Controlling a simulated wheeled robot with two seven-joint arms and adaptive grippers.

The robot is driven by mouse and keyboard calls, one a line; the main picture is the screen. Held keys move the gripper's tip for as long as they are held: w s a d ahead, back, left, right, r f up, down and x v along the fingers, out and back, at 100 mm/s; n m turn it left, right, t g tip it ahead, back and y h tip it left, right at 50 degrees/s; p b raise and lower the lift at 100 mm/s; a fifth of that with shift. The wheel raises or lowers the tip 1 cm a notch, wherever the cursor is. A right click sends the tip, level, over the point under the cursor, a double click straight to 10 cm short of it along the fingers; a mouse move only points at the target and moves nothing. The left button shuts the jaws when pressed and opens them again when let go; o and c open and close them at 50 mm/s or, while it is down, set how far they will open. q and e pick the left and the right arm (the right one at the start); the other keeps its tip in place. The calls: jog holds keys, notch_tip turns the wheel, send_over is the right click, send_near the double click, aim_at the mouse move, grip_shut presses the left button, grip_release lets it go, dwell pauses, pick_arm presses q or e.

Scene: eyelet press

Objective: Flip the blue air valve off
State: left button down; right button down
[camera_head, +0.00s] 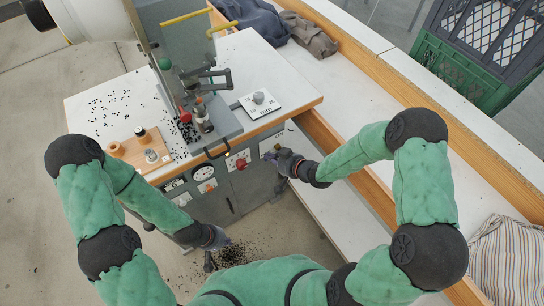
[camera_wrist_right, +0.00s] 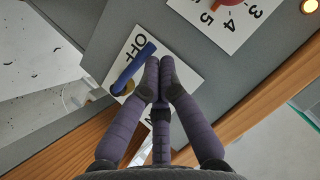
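In the head view my right gripper (camera_head: 275,156) is at the right end of the cabinet front. My left gripper (camera_head: 210,252) hangs low before the cabinet, its fingers unclear.
The eyelet press (camera_head: 200,105) stands on the white-topped cabinet, with a wooden block (camera_head: 140,153) at left. A red knob (camera_head: 241,163) and gauges are on the front. A wooden-edged bench (camera_head: 350,165) adjoins at right. Black bits litter the floor.

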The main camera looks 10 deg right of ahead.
jog(key=shift+d, duration=0.1)
pick_arm(q)
jog(key=shift+r+p, duration=0.3)
pick_arm(e)
jog(key=shift+w+d+r, duration=0.2)
jog(key=shift+w+d, duration=0.05)
jog(key=shift+d, duration=0.4)
